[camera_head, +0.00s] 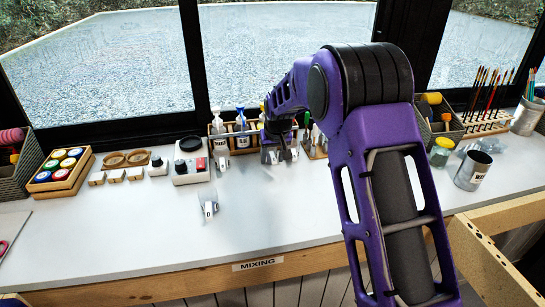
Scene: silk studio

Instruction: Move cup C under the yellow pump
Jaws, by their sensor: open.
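A wooden pump rack (212,146) stands at the back of the bench against the window, with a white pump (216,122), a blue pump (241,121) and a yellow pump (262,111) side by side. The yellow pump is partly covered by my arm. My gripper (281,153) is open, low in front of the rack's right side. A clear cup with a white tag (270,156) shows at the gripper's left, near the yellow pump; contact is unclear. Another clear tagged cup (209,205) stands alone on the bench, front left of the rack. Neither cup's letter is readable.
A scale (190,172), small blocks and a crate of colored jars (61,169) stand left. A green-filled jar (441,151), a metal can (473,171) and brush holders stand right. The front middle of the bench (270,215) is clear.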

